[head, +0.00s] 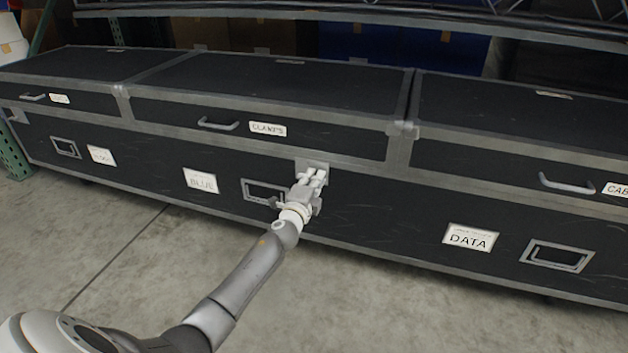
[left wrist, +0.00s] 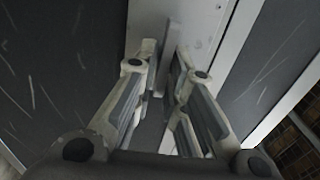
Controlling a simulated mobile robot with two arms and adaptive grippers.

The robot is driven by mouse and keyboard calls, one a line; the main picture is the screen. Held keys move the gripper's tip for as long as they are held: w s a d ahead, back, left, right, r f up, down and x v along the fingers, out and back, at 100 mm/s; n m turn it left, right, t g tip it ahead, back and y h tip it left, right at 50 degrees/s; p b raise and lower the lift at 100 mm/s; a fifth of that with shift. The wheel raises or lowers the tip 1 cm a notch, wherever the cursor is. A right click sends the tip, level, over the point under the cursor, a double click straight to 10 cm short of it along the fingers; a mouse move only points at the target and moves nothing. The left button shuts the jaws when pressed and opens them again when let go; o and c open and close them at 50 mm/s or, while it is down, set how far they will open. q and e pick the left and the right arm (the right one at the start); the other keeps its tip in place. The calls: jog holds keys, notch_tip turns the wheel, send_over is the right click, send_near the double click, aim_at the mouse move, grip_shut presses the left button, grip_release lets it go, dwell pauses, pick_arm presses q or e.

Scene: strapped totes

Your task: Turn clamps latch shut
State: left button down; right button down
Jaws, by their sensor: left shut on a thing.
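The clamps case is the middle black section with a grey metal edge and a "CLAMPS" label (head: 268,129) on its front, in the head view. Its lid (head: 270,80) lies flat and looks closed. My left gripper (head: 316,176) is at the case front, below the lid seam, at a small metal latch plate (head: 312,163). In the left wrist view the gripper fingers (left wrist: 166,75) are closed around a thin upright grey latch tab (left wrist: 169,45). The fingers hide most of the latch, so its exact turn is hard to tell. My right gripper is not in view.
Similar sections stand to both sides, with a handle (head: 568,184) on the right one. Labels "BLUE" (head: 201,181) and "DATA" (head: 470,237) and recessed handles (head: 557,256) are on the lower front. The concrete floor (head: 130,235) in front is clear.

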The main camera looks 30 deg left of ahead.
pick_arm(q)
jog(key=shift+f, duration=0.1)
jog(key=c, duration=1.6)
grip_release()
jog(key=v, duration=1.2)
